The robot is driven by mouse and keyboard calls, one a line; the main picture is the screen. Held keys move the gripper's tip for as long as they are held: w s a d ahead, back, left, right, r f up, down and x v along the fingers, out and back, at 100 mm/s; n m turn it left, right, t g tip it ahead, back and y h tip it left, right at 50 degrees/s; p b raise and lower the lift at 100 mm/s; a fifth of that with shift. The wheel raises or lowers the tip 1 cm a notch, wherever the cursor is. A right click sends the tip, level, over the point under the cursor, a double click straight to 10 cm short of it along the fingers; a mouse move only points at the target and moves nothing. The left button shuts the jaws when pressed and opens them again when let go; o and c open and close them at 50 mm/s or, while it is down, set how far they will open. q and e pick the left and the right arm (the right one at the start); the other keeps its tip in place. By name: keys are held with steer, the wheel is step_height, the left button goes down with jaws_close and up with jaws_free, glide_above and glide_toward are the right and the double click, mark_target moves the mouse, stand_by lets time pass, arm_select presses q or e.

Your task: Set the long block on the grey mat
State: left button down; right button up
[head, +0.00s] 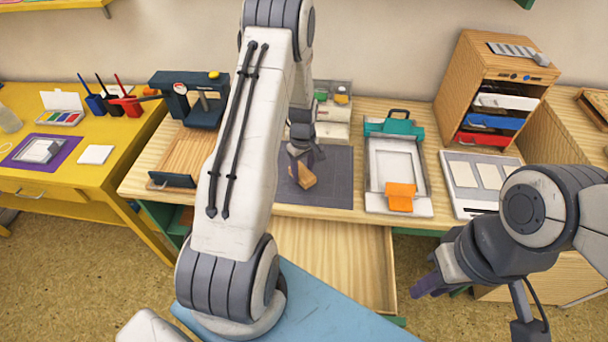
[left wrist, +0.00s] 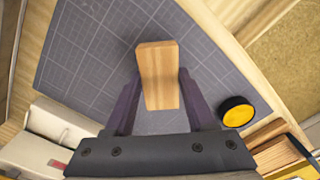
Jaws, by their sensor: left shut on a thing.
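The long block (head: 303,175) is light wood and is held in my left gripper (head: 300,157) over the grey mat (head: 335,165). In the left wrist view the block (left wrist: 158,72) sits between the two purple fingers of the left gripper (left wrist: 158,105), which are shut on it. The gridded grey mat (left wrist: 85,50) lies beneath it. The block looks tilted in the head view; I cannot tell whether it touches the mat. My right gripper (head: 428,287) is low at the right, in front of the bench, away from the block; its finger opening is unclear.
A wooden tray with a dark press (head: 190,98) is left of the mat. A white frame with an orange piece (head: 400,197) is right of it. A drawer (head: 335,245) is open below the mat. A round yellow-topped item (left wrist: 237,111) lies near the mat's edge.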

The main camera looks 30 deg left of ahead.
arm_select(q)
step_height(320, 180, down, 2)
steer(key=shift+f, duration=0.25)
steer(key=shift+f, duration=0.1)
steer(key=shift+c, duration=1.2)
jaws_free()
